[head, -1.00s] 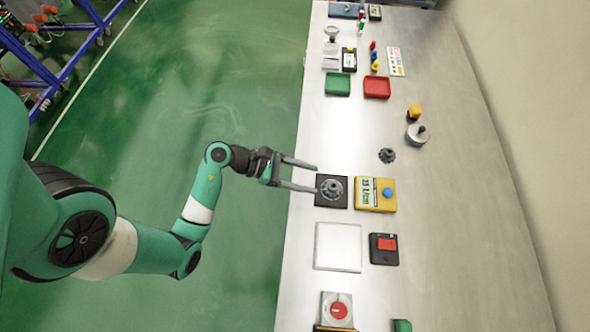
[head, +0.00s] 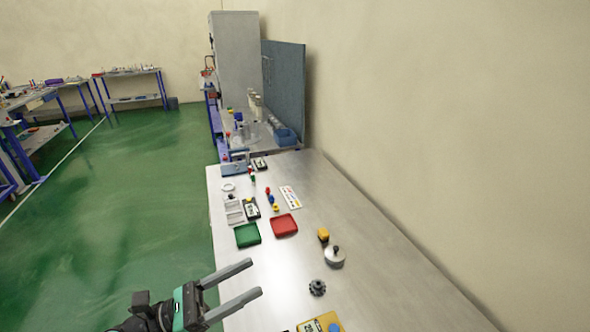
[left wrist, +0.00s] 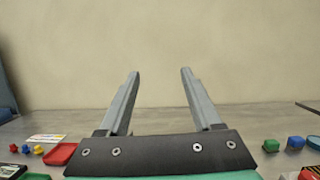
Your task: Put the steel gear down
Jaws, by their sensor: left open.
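My left gripper (head: 255,277) is open and empty, over the left part of the bench. In the left wrist view, its two fingers (left wrist: 160,73) are apart with only the wall behind the gap. The dark pad with a gear on it that showed earlier is now below the head view. My right gripper is not in view.
A round metal piece with a knob (head: 334,258) and a yellow-topped part (head: 323,235) stand beyond the gear. A red tray (head: 285,225) and a green tray (head: 247,235) sit farther along. A yellow box (head: 322,323) is cut off at the bottom. The bench's right side is clear.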

